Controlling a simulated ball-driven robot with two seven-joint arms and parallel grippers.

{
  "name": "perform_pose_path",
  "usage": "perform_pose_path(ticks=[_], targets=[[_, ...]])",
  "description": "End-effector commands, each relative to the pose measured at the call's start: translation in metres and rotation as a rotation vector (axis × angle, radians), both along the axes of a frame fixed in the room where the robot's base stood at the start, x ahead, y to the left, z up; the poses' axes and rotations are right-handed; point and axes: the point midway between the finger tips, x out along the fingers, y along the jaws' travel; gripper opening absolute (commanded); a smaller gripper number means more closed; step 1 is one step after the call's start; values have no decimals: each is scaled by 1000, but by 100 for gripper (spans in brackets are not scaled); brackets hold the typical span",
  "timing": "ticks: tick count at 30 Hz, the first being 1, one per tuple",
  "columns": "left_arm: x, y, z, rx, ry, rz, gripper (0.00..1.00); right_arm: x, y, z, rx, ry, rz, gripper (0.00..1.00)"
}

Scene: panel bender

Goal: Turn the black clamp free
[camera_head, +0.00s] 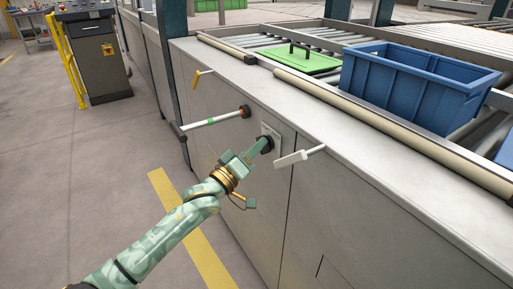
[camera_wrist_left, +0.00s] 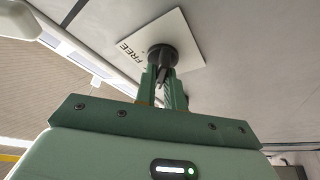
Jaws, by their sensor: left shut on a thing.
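The black clamp (camera_head: 267,143) is a small dark knob on a pale square plate (camera_head: 272,132) on the machine's front panel. In the left wrist view the clamp (camera_wrist_left: 162,54) sits in front of the white plate (camera_wrist_left: 185,40), which is marked "FREE". My left gripper (camera_head: 260,146) reaches up to the panel and is shut on the clamp. In the left wrist view its green fingers (camera_wrist_left: 163,76) lie on either side of the clamp's lower part, partly hiding it. My right gripper is not in view.
A white-handled lever (camera_head: 292,159) sticks out just right of the clamp. A rod with a green band (camera_head: 212,121) and a yellow handle (camera_head: 202,73) project to the left. A blue crate (camera_head: 405,88) and a green lid (camera_head: 300,62) sit above on rollers.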

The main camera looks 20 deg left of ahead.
Motion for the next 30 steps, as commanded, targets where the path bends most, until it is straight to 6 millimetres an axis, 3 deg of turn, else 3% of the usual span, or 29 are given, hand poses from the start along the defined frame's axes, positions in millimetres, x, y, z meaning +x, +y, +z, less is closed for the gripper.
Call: perform_pose_path(ticks=[11,21,30], targets=[[0,1,-2,108,-82,1,0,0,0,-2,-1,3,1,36],[1,1,-3,347,-266,0,0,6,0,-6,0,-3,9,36],[1,2,-4,574,-440,0,0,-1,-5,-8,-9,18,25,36]])
